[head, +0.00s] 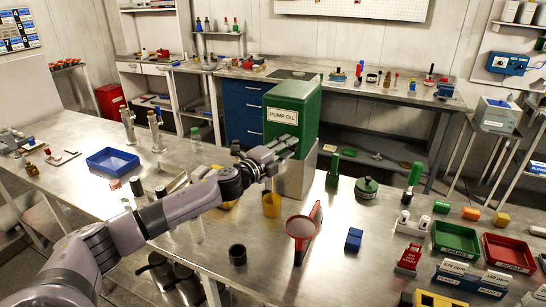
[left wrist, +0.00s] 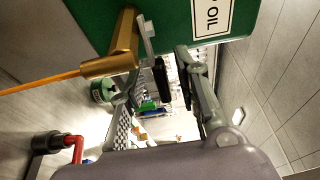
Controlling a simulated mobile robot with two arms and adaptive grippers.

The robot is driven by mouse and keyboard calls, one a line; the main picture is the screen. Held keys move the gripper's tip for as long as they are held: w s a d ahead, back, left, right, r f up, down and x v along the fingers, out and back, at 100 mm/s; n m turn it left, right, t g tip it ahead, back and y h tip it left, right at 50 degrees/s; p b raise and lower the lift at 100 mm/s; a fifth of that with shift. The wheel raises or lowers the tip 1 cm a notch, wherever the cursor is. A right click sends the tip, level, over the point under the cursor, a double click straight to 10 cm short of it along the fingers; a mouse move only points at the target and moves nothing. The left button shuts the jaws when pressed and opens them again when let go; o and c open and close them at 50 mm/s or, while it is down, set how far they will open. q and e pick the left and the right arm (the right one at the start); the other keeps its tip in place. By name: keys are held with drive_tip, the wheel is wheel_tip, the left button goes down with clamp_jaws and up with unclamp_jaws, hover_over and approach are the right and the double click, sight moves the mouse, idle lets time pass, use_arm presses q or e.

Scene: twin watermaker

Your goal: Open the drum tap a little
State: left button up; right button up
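The green drum (head: 292,103) labelled PUMP OIL stands on a grey stand at the back of the near bench. In the left wrist view its brass tap (left wrist: 124,50) shows close up, with a pale grey lever (left wrist: 147,36). A thin orange-yellow stream (left wrist: 40,80) runs from the tap's spout. In the head view a yellow-filled container (head: 271,205) stands below the tap. My left gripper (head: 284,148) is at the drum's front, its fingers apart (left wrist: 173,72), with the lever close by the finger on the left; contact is unclear. My right gripper is not in view.
A red-framed funnel (head: 301,228), a dark cup (head: 237,254) and a blue block (head: 354,239) stand on the near bench. A blue tray (head: 112,160) is at left. Green (head: 455,238) and red (head: 508,252) trays are at right. Some bench around the funnel is clear.

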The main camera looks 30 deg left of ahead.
use_arm(q)
drive_tip(key=s+a, duration=0.2)
drive_tip(key=s, duration=0.8)
drive_tip(key=shift+s, duration=0.3)
